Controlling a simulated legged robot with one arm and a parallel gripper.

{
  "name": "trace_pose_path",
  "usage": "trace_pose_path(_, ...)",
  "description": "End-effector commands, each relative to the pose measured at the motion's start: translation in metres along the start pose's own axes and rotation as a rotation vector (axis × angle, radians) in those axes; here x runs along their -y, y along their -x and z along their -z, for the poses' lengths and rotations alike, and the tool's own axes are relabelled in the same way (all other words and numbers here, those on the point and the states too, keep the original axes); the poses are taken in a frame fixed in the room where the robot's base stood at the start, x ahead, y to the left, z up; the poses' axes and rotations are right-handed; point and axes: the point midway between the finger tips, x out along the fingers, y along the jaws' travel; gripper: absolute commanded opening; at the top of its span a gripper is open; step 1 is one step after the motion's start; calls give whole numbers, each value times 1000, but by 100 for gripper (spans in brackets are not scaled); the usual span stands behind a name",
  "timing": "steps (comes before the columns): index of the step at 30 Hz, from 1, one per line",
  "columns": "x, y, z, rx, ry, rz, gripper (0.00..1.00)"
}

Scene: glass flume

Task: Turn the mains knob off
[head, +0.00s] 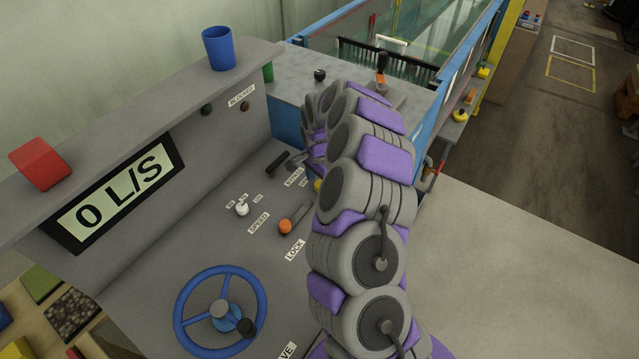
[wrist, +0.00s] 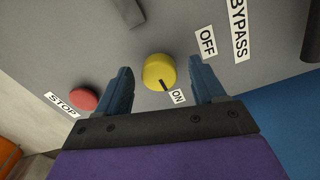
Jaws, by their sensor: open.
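The yellow round knob (wrist: 158,70) is on the grey panel in the wrist view, with its dark pointer mark toward the ON label (wrist: 178,97). The OFF label (wrist: 207,42) is to its upper right. I see no label reading mains. My gripper (wrist: 160,68) is open, with one blue finger on each side of the knob and visible space between each finger and it. Whether the fingers touch the panel I cannot tell. In the head view my arm hides the gripper and most of the knob; only a bit of yellow (head: 318,185) shows at the arm's edge.
A red STOP button (wrist: 84,99) is left of my fingers; a BYPASS label (wrist: 238,28) is to the right. In the head view, a black lever (head: 278,162), an orange-knobbed lever (head: 287,226) and a blue handwheel (head: 220,312) are on the panel. The display (head: 118,190) reads 0 L/S.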

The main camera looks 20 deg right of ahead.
Motion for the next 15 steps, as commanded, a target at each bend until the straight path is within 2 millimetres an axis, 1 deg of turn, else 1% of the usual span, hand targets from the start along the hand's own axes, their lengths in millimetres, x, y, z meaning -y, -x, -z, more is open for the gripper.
trace_pose_path(1, -1, -5, 0, 1, 0, -2, 69)
trace_pose_path(4, -1, -9, 2, 3, 0, -1, 69)
trace_pose_path(12, -1, -10, 3, 4, 0, 1, 69)
trace_pose_path(13, -1, -10, 2, 3, 0, 1, 68)
trace_pose_path(15, -1, -10, 2, 3, -1, 1, 61)
